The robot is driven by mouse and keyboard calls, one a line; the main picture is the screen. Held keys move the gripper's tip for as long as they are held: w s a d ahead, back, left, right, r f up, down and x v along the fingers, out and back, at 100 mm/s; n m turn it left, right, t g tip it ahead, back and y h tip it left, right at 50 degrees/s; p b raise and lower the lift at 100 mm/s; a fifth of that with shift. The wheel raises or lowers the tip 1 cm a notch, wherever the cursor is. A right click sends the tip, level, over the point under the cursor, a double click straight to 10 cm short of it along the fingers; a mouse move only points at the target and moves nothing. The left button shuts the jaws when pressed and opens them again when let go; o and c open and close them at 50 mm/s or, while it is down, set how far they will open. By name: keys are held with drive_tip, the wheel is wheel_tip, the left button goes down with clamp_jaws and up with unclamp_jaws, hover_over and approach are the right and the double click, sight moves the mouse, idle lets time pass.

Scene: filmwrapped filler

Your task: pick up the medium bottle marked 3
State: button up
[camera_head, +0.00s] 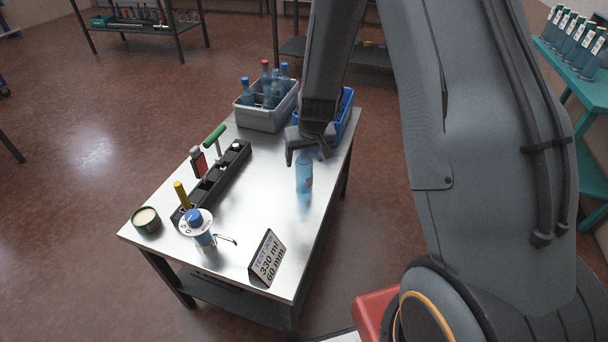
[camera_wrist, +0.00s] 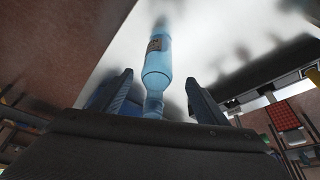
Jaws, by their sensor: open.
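A blue translucent bottle (camera_head: 304,175) stands upright on the metal table, near its right edge. Its label is too small to read in the head view; in the wrist view the bottle (camera_wrist: 157,65) shows a brownish label with a dark mark that I cannot read surely. My gripper (camera_head: 306,150) is at the bottle's upper part. In the wrist view my gripper's two fingers (camera_wrist: 160,80) are apart, one on each side of the bottle's neck end, with gaps visible. The fingers partly hide the bottle's top in the head view.
A grey crate (camera_head: 262,119) with several bottles and a blue crate (camera_head: 347,116) stand at the table's back. A teal stand (camera_head: 585,83) holds bottles.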

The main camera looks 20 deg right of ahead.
sight(304, 167)
drive_tip(key=shift+b+x, duration=0.55)
drive_tip(key=shift+x, duration=0.45)
drive_tip(key=b+x, duration=0.2)
drive_tip(key=b, duration=0.1)
drive_tip(key=shift+w+d+f, duration=0.15)
drive_tip(key=shift+d+f, duration=0.05)
drive_tip(key=shift+f, duration=0.1)
drive_tip(key=shift+b+x, duration=0.9)
drive_tip(key=shift+x, duration=0.3)
drive_tip(key=shift+r, duration=0.1)
drive_tip(key=shift+c, duration=0.5)
drive_tip(key=c, duration=1.1)
